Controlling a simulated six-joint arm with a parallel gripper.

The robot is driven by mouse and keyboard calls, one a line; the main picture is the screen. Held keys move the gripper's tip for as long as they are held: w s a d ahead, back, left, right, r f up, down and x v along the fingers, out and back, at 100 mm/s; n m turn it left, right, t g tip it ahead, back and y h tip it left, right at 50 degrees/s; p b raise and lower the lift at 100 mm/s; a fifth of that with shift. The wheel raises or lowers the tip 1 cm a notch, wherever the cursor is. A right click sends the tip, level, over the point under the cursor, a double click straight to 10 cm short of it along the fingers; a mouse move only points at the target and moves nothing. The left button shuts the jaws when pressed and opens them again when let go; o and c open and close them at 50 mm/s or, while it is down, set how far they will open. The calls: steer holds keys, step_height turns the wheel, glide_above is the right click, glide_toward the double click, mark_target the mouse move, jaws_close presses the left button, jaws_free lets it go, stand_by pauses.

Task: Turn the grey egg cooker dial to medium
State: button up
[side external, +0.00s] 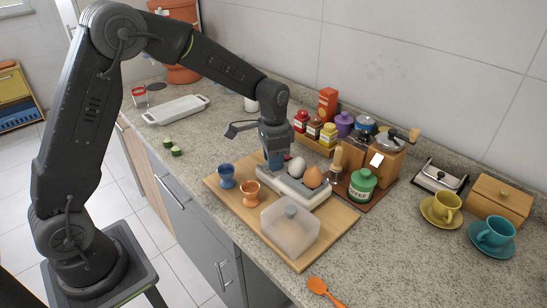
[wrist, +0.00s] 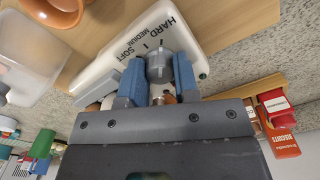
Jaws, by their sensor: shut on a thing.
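The egg cooker (side external: 305,195) is a pale, low base on the wooden board, with a white egg (side external: 297,164) and a brown egg (side external: 313,177) in it. In the wrist view its body (wrist: 125,60) carries the words HARD, MEDIUM and SOFT. The grey dial (wrist: 158,66) sits beside this lettering, between my blue fingers. My gripper (wrist: 158,84) is shut on the dial; it also shows in the side view (side external: 274,163) at the cooker's far left end. The dial is hidden in the side view. I cannot tell which word the dial points to.
A clear lid (side external: 290,230), a blue egg cup (side external: 226,176) and an orange egg cup (side external: 250,194) stand on the board (side external: 312,258). A green jar (side external: 362,185) and a spice rack (side external: 318,145) are close behind. The counter left of the board is mostly clear.

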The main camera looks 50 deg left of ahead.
steer(key=n, duration=0.3)
steer(key=shift+n, duration=2.3)
steer(key=o, duration=0.9)
step_height(320, 180, up, 14)
steer(key=shift+f, duration=0.1)
